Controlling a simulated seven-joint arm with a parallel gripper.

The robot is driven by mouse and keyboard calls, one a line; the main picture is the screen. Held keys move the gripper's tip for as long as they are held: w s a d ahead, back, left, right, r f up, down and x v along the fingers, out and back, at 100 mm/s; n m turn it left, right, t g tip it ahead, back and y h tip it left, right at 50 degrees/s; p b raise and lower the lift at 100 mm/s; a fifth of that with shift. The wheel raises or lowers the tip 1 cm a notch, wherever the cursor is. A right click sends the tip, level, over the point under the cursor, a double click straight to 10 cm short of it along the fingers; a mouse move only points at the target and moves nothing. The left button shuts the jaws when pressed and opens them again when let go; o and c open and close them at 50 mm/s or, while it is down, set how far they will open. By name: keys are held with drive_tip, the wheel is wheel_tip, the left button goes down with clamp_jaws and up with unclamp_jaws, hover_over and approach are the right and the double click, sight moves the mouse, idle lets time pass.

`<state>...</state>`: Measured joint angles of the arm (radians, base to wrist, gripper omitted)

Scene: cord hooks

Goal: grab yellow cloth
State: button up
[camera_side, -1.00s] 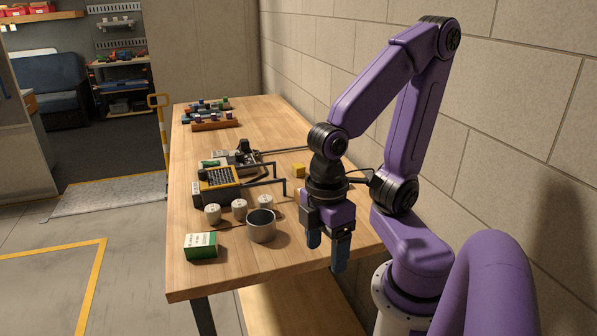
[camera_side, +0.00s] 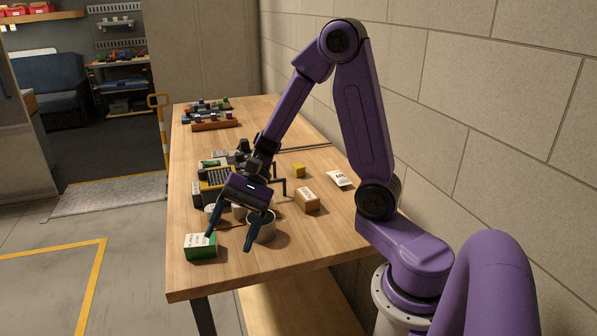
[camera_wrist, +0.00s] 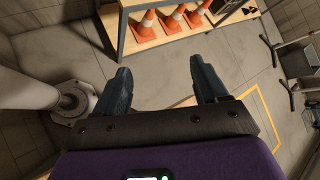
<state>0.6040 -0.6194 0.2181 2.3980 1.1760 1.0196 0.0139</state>
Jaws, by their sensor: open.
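No yellow cloth can be made out for certain. A small yellow item (camera_side: 299,170), blocky in shape, lies on the table behind the brown box; I cannot tell if it is cloth. My gripper (camera_side: 229,240) is open, tilted toward the front of the table, with its fingers apart near the grey cup and the green box. In the wrist view my gripper (camera_wrist: 160,68) shows both blue fingers spread with nothing between them. The yellow item is not in the wrist view.
A grey cup (camera_side: 262,231) and a green-and-white box (camera_side: 201,251) stand by my fingers. A brown box (camera_side: 307,201) and a white packet (camera_side: 340,179) lie to the right. A yellow-and-black device (camera_side: 216,178) stands behind. The wrist view shows orange cones (camera_wrist: 171,17) on a shelf.

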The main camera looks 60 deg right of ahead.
drive_tip(key=w+d+m+t, duration=0.7)
drive_tip(key=w+d+m, duration=0.2)
drive_tip(key=w, duration=0.2)
drive_tip(key=w+d+f+m+t+h, duration=0.2)
drive_tip(key=d+m+t+h, duration=0.1)
drive_tip(key=d+m, duration=0.3)
drive_tip(key=w+d+f+m+t+h, duration=0.1)
drive_tip(key=w+d+m+t+h, duration=0.15)
drive_tip(key=d, duration=0.65)
drive_tip(key=m+h, duration=1.3)
drive_tip(key=m, duration=0.2)
approach(300, 167)
drive_tip(key=shift+g, duration=0.45)
drive_tip(key=s+a+r, duration=0.2)
drive_tip(key=a, duration=0.1)
drive_tip(key=shift+s+r, duration=0.3)
drive_tip(key=shift+r, duration=0.1)
drive_tip(key=shift+d+f, duration=0.15)
drive_tip(key=shift+d, duration=0.1)
drive_tip(key=x, duration=1)
drive_tip(key=shift+w+f, duration=0.1)
drive_tip(key=shift+f, duration=0.05)
drive_tip(key=shift+x, duration=3.35)
drive_tip(key=shift+d+f, duration=0.1)
drive_tip(key=shift+d, duration=0.1)
